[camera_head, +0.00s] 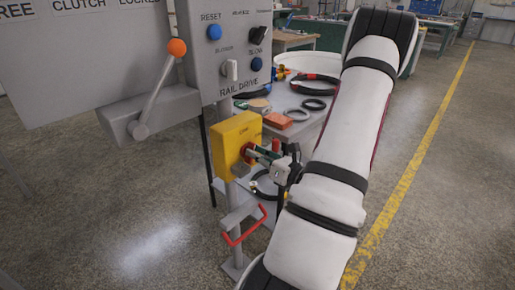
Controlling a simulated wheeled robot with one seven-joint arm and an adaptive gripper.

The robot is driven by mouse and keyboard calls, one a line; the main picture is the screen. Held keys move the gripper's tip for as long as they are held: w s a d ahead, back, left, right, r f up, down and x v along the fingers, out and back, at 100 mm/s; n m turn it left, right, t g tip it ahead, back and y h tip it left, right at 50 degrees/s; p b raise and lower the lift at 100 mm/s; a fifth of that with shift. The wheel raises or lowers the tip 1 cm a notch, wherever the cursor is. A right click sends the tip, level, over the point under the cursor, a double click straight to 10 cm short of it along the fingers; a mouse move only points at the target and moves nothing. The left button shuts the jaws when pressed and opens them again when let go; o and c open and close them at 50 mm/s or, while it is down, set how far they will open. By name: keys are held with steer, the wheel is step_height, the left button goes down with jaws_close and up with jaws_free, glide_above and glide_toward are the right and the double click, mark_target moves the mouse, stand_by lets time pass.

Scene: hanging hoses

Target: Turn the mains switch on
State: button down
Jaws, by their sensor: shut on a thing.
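The mains switch is a yellow box (230,140) on a post below the grey control panel, with a small label on its face. Its red knob (247,149) is on the face turned to the right and is partly hidden by my gripper. My gripper (256,155) reaches in from the right and is shut on the red knob. The fingertips are small in the picture, and I cannot make out the knob's exact angle.
The grey panel (236,70) with blue buttons and an orange-tipped lever (160,90) stands above and left of the box. A red handle (246,228) is low on the post. A table (336,98) with hoses stands behind. Floor at left is clear.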

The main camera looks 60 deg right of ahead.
steer(key=m+p, duration=0.4)
steer(key=m, duration=0.1)
steer(key=shift+s+d+p, duration=0.1)
steer(key=shift+d+p, duration=0.05)
steer(key=shift+p, duration=0.2)
steer(key=shift+f+m, duration=0.1)
steer(key=shift+m, duration=0.3)
steer(key=c, duration=1.6)
jaws_free()
steer(key=shift+c, duration=0.2)
steer(key=v, duration=1.2)
